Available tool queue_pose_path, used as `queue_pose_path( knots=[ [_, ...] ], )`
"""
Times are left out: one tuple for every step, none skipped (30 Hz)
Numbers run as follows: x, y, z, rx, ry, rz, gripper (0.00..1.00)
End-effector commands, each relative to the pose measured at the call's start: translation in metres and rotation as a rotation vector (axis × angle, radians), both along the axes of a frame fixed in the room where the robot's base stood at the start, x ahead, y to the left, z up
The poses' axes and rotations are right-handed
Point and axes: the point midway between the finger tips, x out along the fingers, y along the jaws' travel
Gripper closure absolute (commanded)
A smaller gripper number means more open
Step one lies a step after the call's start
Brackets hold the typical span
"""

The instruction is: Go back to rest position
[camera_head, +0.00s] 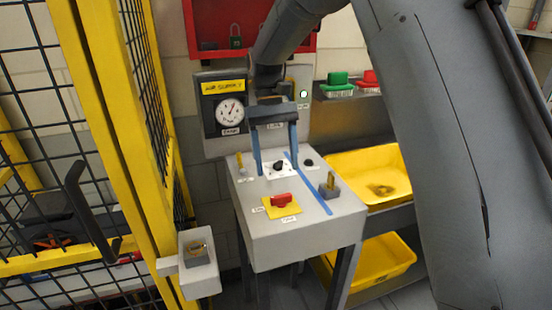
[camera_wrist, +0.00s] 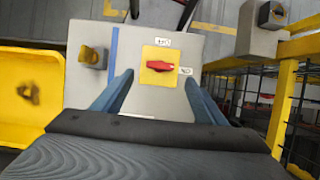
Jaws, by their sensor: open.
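My gripper (camera_head: 274,172) hangs above the grey control box in the head view, its two blue fingers spread apart with nothing between them. In the wrist view my gripper (camera_wrist: 160,85) is open, with the red switch showing beyond and between the fingers. The red switch (camera_head: 281,199) sits on a yellow plate on top of the control box (camera_head: 290,245), and it also shows in the wrist view (camera_wrist: 160,66). The fingertips appear apart from the switch. A black knob (camera_head: 278,166) on a white plate shows between the fingers in the head view.
A gauge panel (camera_head: 229,110) stands behind the box. A yellow mesh fence (camera_head: 135,150) is at the left, with a small grey box (camera_head: 199,275) beside it. Yellow bins (camera_head: 380,265) are at the right. A red cabinet (camera_head: 205,30) hangs at the back.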

Motion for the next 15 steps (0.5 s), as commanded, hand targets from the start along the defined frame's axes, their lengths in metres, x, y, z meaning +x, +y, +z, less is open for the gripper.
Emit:
queue_pose_path(
  knots=[
    [-0.001,-0.002,0.000,0.001,-0.003,-0.002,0.34],
    [-0.002,-0.004,-0.001,0.002,-0.009,-0.005,0.34],
    [-0.005,-0.009,-0.003,0.005,-0.018,-0.013,0.34],
    [-0.007,-0.014,-0.004,0.009,-0.030,-0.020,0.34],
    [-0.010,-0.020,-0.006,0.011,-0.043,-0.027,0.34],
    [-0.016,-0.028,-0.010,0.017,-0.063,-0.039,0.34],
    [-0.021,-0.036,-0.013,0.021,-0.081,-0.049,0.34],
    [-0.027,-0.044,-0.016,0.026,-0.101,-0.061,0.34],
    [-0.036,-0.056,-0.021,0.033,-0.130,-0.077,0.34],
    [-0.043,-0.064,-0.025,0.037,-0.152,-0.089,0.34],
    [-0.051,-0.072,-0.029,0.042,-0.176,-0.101,0.34],
    [-0.061,-0.083,-0.034,0.047,-0.207,-0.117,0.34],
    [-0.070,-0.091,-0.038,0.050,-0.231,-0.129,0.34],
    [-0.079,-0.099,-0.041,0.054,-0.254,-0.142,0.34],
    [-0.091,-0.109,-0.047,0.058,-0.284,-0.157,0.34]
  ],
)
